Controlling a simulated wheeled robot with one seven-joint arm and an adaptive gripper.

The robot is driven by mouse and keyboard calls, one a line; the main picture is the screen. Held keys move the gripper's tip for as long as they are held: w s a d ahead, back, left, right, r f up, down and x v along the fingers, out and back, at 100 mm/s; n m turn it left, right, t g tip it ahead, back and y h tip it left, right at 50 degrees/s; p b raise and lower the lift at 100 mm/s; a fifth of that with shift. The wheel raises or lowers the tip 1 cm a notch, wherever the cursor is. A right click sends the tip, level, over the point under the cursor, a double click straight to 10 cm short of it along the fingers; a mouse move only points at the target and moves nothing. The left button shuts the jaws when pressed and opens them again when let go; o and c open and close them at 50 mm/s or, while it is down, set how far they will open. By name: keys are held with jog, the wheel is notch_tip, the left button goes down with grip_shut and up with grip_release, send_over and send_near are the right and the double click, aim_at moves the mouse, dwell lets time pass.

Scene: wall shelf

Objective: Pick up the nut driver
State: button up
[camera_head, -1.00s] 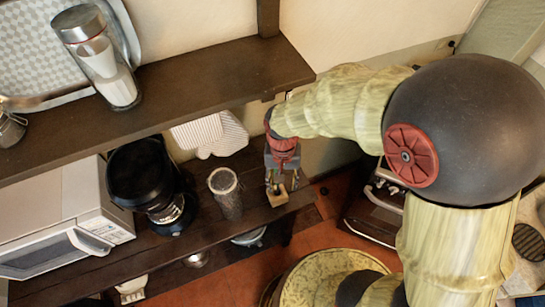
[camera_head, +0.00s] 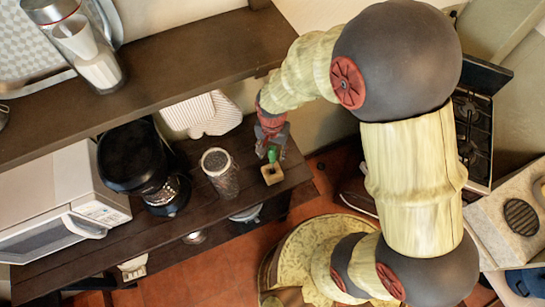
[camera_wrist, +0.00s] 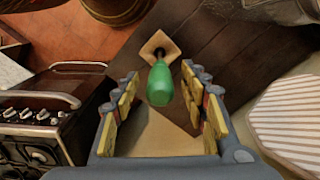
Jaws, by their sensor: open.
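The nut driver has a green handle (camera_wrist: 160,86) and a dark shaft. It stands in a small square wooden block (camera_wrist: 159,47) on the lower dark wooden shelf, and its handle points toward the wrist camera. In the head view the green handle (camera_head: 272,154) shows just below my gripper (camera_head: 271,141), with the block (camera_head: 273,174) under it. In the wrist view my gripper (camera_wrist: 160,95) is open. Its yellow-padded fingers lie left and right of the handle, with a visible gap on each side. Whether the handle is fully between the pads in depth is unclear.
A dark speckled cup (camera_head: 221,175) stands left of the block, with a black coffee maker (camera_head: 137,158) and a microwave (camera_head: 60,185) beyond. A striped white item (camera_head: 203,115) is behind. The upper shelf (camera_head: 190,65) overhangs, near my arm.

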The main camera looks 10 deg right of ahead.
aim_at(272, 163)
notch_tip(272, 163, down, 2)
jog(key=shift+f, duration=0.15)
jog(key=c, duration=0.3)
jog(key=c, duration=0.8)
grip_shut()
